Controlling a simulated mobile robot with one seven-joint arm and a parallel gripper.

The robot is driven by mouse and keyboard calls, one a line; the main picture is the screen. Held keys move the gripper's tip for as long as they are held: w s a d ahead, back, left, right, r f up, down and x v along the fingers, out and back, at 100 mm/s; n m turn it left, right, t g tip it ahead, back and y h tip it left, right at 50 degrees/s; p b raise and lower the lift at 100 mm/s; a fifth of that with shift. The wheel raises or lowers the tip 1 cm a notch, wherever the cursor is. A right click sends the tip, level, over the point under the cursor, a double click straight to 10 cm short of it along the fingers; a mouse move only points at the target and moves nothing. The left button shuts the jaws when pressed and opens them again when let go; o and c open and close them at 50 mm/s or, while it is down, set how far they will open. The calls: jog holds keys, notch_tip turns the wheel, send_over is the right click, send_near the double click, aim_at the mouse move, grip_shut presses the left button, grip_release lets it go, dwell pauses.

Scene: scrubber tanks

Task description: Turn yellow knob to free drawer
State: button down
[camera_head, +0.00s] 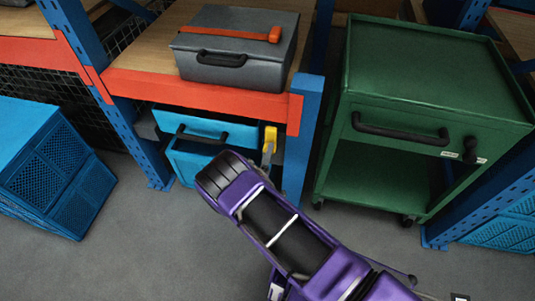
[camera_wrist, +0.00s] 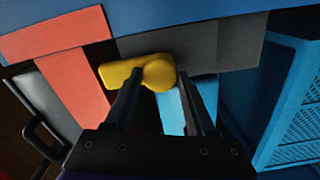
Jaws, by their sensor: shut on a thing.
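The yellow knob (camera_head: 269,140) sits at the right edge of the blue drawer unit under the workbench. In the wrist view the yellow knob (camera_wrist: 152,72) has a round body and a lever arm pointing left. My gripper (camera_wrist: 160,82) is shut on it, with one dark finger on each side of the round part. The blue drawer (camera_head: 206,125) has a black handle and looks closed; its lower front is partly hidden by my purple arm.
An orange-edged bench (camera_head: 190,94) with blue posts stands above the drawer and carries a grey toolbox (camera_head: 238,70). A green cart (camera_head: 430,85) stands to the right. Blue crates (camera_head: 45,160) are at left. Grey floor is clear at lower left.

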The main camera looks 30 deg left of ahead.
jog(key=shift+s+a, duration=0.1)
jog(key=shift+c, duration=1.2)
grip_release()
jog(key=p+v, duration=0.1)
jog(key=v, duration=1.6)
jog(key=shift+s, duration=0.2)
